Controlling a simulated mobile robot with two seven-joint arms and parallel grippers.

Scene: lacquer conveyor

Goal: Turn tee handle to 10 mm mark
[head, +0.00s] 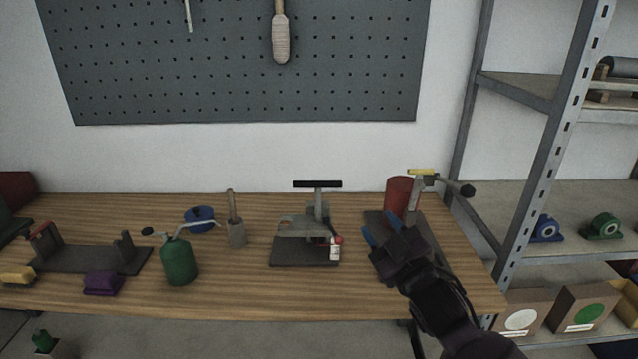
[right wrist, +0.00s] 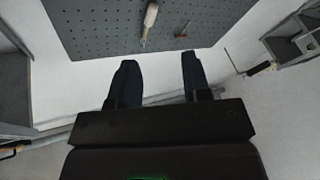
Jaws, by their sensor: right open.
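The tee handle (head: 318,184) is a black horizontal bar on top of a grey upright post. It belongs to a small grey device (head: 300,226) on a dark base plate (head: 290,252) near the middle of the bench. A small white and red piece (head: 336,250) is at the device's right front. No 10 mm mark is readable. My right gripper (head: 382,230) is open and empty, to the right of the device and lower in the picture than the handle, apart from it. Its two fingers also show in the right wrist view (right wrist: 158,60), with nothing between them. My left gripper is not in view.
Metal shelving (head: 535,160) borders the right.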

